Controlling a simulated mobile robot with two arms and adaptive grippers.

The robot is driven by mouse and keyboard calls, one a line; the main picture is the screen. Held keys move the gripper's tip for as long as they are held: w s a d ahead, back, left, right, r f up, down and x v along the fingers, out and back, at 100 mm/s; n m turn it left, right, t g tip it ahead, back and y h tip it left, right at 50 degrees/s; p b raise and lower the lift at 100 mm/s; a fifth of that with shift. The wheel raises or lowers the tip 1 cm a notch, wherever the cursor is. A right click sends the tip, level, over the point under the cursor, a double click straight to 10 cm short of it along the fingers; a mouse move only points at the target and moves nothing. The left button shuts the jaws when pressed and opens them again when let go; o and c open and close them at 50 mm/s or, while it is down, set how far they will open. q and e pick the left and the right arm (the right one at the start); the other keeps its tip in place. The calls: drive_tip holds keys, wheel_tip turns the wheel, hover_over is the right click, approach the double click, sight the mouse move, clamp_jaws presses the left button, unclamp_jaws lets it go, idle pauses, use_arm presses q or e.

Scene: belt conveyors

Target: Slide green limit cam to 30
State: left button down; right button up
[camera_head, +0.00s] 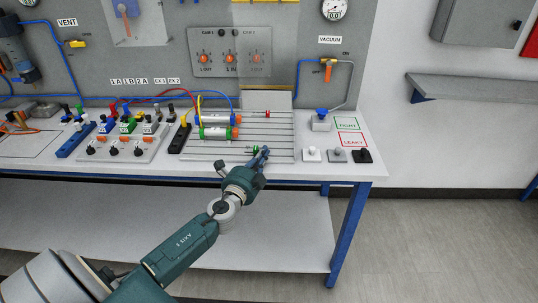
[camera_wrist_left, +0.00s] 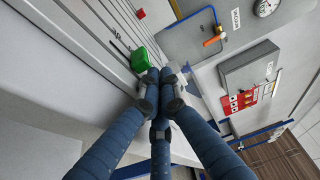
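The green limit cam (camera_wrist_left: 139,60) is a small green block on the slotted panel in the left wrist view. In the head view it is a small green spot (camera_head: 256,148) at the panel's front, mostly covered by my gripper. My left gripper (camera_wrist_left: 158,76) has its fingers drawn together, with nothing visible between them. Its tips are right beside the green cam; I cannot tell whether they touch. In the head view the gripper (camera_head: 262,156) reaches over the panel's front edge. A red cam (camera_head: 268,114) sits farther back on the slotted panel (camera_head: 280,142). No scale number is readable.
Two cylinders (camera_head: 216,132) with hoses lie left on the panel. A blue-knobbed valve (camera_head: 321,120) stands to the right, with white, grey and black pieces (camera_head: 338,156) in front. The bench front edge (camera_head: 300,179) runs below the gripper.

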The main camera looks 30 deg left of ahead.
sight(251, 157)
idle(0.3)
use_arm(q)
drive_tip(key=shift+s+a+b, duration=0.35)
drive_tip(key=shift+s+a, duration=0.15)
drive_tip(key=shift+a, duration=0.35)
drive_tip(key=shift+s+a+b, duration=0.3)
drive_tip(key=shift+s+a, duration=0.2)
drive_tip(key=shift+a, duration=0.35)
drive_tip(key=shift+w+d, duration=0.1)
drive_tip(key=shift+w, duration=0.05)
